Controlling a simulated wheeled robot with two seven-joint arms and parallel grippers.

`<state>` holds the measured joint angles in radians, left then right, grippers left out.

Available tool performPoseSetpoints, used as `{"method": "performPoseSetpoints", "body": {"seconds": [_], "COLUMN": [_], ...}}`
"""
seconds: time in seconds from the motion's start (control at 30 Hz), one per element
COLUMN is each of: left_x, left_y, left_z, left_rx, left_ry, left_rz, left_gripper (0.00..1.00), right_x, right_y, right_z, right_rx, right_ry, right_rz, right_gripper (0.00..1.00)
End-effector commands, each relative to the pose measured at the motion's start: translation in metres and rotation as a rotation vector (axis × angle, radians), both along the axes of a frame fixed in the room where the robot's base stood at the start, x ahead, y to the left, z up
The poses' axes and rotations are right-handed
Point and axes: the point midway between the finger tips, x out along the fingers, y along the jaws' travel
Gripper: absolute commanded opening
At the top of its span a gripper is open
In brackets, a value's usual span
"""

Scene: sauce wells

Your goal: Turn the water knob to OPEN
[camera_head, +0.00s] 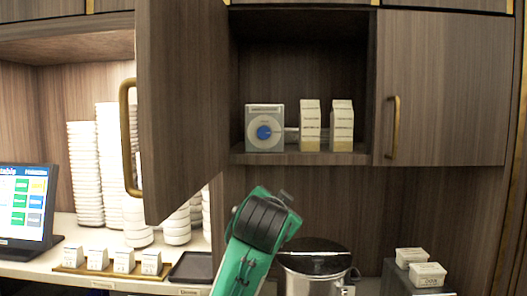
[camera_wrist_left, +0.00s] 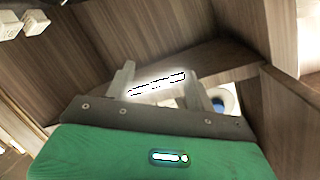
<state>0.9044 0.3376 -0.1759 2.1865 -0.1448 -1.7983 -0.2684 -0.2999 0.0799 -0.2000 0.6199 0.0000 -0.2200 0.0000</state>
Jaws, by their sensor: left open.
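The water knob (camera_head: 264,132) is a blue dial on the front of a grey-white box (camera_head: 250,114) on the cabinet shelf. Its pointer setting is too small to read. My left gripper (camera_head: 286,196) is below the shelf, apart from the knob; its fingers are small in the head view. In the left wrist view my left gripper (camera_wrist_left: 157,78) has its two fingers spread with nothing between them. Part of the blue knob (camera_wrist_left: 223,100) shows there, just beyond the right finger. My right gripper is not in view.
Two cartons (camera_head: 310,125) stand right of the box on the shelf (camera_head: 300,158). The open cabinet door (camera_head: 180,100) juts out on the left. A lidded metal pot (camera_head: 315,262) stands below. Stacked white bowls (camera_head: 84,170) and a screen (camera_head: 25,205) are left.

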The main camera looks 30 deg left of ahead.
Motion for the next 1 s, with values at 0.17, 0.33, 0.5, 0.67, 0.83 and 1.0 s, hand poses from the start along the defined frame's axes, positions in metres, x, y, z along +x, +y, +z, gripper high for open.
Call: {"method": "performPoseSetpoints", "body": {"seconds": [0.17, 0.33, 0.5, 0.67, 0.83, 1.0], "left_x": [-0.017, -0.034, -0.041, -0.029, 0.000, 0.033], "left_y": [0.016, 0.026, 0.031, 0.037, 0.053, 0.070], "left_z": [0.087, 0.138, 0.158, 0.160, 0.162, 0.162], "left_rx": [0.033, 0.050, 0.055, 0.056, 0.055, 0.055], "left_ry": [-0.117, -0.185, -0.210, -0.207, -0.204, -0.204], "left_rz": [0.051, 0.084, 0.099, 0.100, 0.102, 0.101], "left_gripper": [0.55, 0.55, 0.55, 0.55, 0.55, 0.55], "right_x": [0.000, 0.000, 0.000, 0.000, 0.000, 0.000], "right_y": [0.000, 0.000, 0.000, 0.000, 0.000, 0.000], "right_z": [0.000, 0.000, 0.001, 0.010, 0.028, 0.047], "right_rx": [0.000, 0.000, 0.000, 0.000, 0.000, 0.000], "right_ry": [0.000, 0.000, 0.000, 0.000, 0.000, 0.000], "right_rz": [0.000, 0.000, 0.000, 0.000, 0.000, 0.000], "right_gripper": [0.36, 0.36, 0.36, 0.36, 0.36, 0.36]}}
